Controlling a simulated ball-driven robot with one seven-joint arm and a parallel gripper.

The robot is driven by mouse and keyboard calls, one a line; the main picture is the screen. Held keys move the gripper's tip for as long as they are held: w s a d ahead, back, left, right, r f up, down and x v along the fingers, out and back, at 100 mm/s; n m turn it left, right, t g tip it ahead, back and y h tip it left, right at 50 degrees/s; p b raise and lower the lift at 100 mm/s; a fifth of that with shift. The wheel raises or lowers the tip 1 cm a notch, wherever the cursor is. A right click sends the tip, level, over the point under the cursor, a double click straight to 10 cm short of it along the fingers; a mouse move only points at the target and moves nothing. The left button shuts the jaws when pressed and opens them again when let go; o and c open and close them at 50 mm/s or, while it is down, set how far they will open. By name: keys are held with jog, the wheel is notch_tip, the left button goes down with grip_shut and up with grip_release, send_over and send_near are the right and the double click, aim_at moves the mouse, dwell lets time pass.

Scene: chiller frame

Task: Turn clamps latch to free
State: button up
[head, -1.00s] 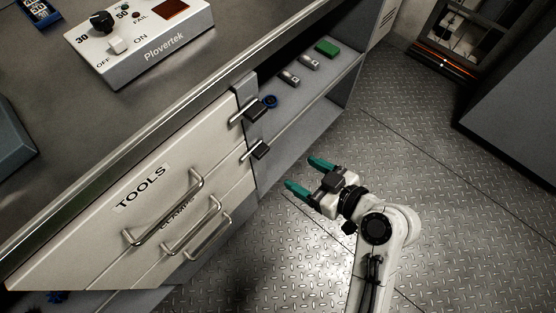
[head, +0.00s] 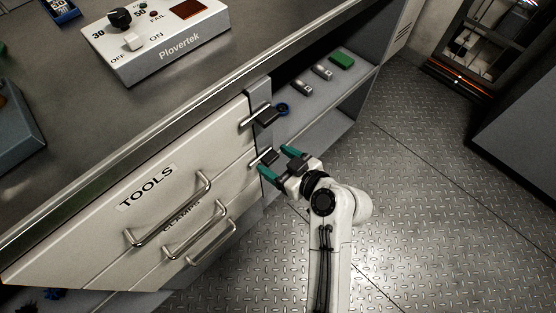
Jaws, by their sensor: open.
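The drawer labelled CLAMPS (head: 184,217) sits below the TOOLS drawer (head: 150,190) in the cabinet front. The lower latch (head: 262,157), a metal bar with a dark end, is at the right edge of the CLAMPS drawer. A similar upper latch (head: 258,116) is at the TOOLS drawer's edge. My gripper (head: 280,161) is open, with its green fingertips close to the lower latch, one on either side of it in the picture. I cannot tell whether they touch it. Part of the latch's dark end is hard to make out behind the fingers.
Bar handles (head: 168,209) stick out from the drawers. An open shelf (head: 322,110) to the right holds small metal parts (head: 302,87), a green block (head: 341,61) and a blue ring (head: 282,109). A Plovertek control box (head: 168,40) stands on the counter.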

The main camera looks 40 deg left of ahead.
jog(key=c, duration=1.1)
jog(key=shift+o, duration=0.2)
jog(key=m+g, duration=0.1)
jog(key=w+m+g, duration=0.1)
jog(key=m, duration=0.1)
jog(key=shift+d+r+y, duration=0.1)
jog(key=shift+r+y, duration=0.05)
jog(key=shift+y, duration=0.15)
jog(key=m+g, duration=0.1)
jog(key=m, duration=0.2)
jog(key=shift+w+g+y, duration=0.2)
jog(key=shift+g+y, duration=0.1)
jog(key=shift+g, duration=0.1)
jog(key=m, duration=0.1)
jog(key=m+g+b, duration=0.1)
jog(key=m+g+y, duration=0.1)
jog(key=m, duration=0.1)
jog(key=shift+w+f, duration=0.3)
jog(key=shift+w, duration=0.05)
jog(key=shift+w+f+m+g+y+b, duration=0.15)
jog(key=shift+m+y+b, duration=0.25)
jog(key=shift+m, duration=0.45)
jog(key=shift+m+g+y+b, duration=0.25)
jog(key=shift+m+y, duration=0.15)
jog(key=shift+m, duration=0.45)
